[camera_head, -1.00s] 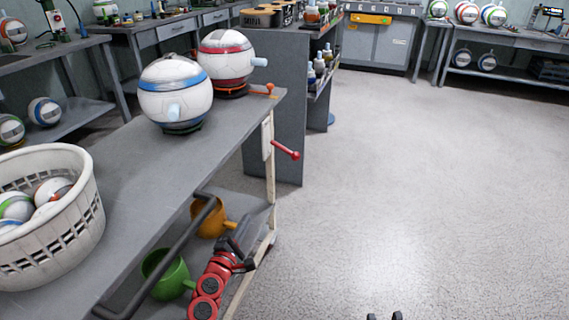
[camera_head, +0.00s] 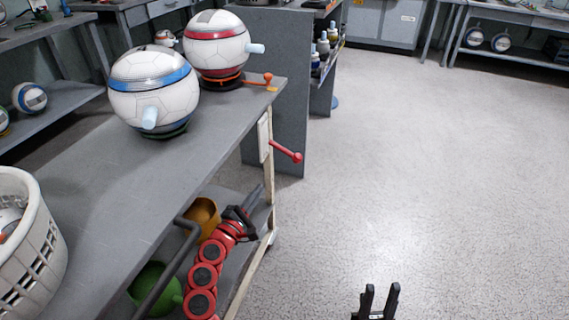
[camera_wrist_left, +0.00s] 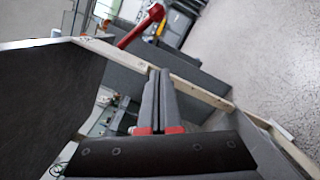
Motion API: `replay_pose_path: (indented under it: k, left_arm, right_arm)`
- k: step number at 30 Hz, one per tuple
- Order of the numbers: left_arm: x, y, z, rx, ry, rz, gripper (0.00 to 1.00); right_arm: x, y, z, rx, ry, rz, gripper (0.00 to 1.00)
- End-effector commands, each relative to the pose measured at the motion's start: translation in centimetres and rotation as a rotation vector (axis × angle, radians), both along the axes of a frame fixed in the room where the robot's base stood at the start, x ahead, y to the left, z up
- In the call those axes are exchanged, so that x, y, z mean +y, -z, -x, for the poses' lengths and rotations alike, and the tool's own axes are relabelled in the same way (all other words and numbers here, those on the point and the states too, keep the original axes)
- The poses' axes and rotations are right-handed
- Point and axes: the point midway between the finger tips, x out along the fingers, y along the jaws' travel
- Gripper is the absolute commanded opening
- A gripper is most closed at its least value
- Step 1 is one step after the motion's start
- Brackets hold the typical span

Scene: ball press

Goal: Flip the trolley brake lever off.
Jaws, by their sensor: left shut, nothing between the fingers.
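The red brake lever (camera_head: 285,151) sticks out to the right from a pale plate (camera_head: 264,137) on the end frame of the grey trolley (camera_head: 120,215), its knob end lower. In the left wrist view the red lever (camera_wrist_left: 138,28) shows beyond the fingertips. My left gripper (camera_head: 259,190) is shut and empty, below and left of the lever, beside the trolley's end frame and apart from the lever. Its closed fingers also show in the left wrist view (camera_wrist_left: 158,75). My right gripper (camera_head: 381,290) is at the bottom, fingers apart, over the floor.
A blue-striped ball pot (camera_head: 153,90) and a red-striped one (camera_head: 215,50) stand on the trolley top, near a small orange lever (camera_head: 268,79). A white basket (camera_head: 40,240) is at left. Orange (camera_head: 203,217) and green (camera_head: 152,285) mugs sit below. The right floor is clear.

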Motion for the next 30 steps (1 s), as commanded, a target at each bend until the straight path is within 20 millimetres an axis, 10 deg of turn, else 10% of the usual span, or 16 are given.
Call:
replay_pose_path:
  k: [8,23,30]
  left_arm:
    - [-0.4,-0.1,-1.0,-0.002,0.001,0.0,0.0]
    - [-4.3,-0.5,-9.3,-0.002,0.001,-0.003,0.0]
    - [-7.0,-2.7,-8.6,-0.001,0.002,-0.002,0.0]
  right_arm:
    - [0.0,0.3,0.0,0.0,0.0,0.0,0.39]
    - [0.0,2.9,0.1,-0.008,0.001,0.012,0.39]
    - [0.0,1.3,0.0,-0.001,0.0,0.0,0.39]
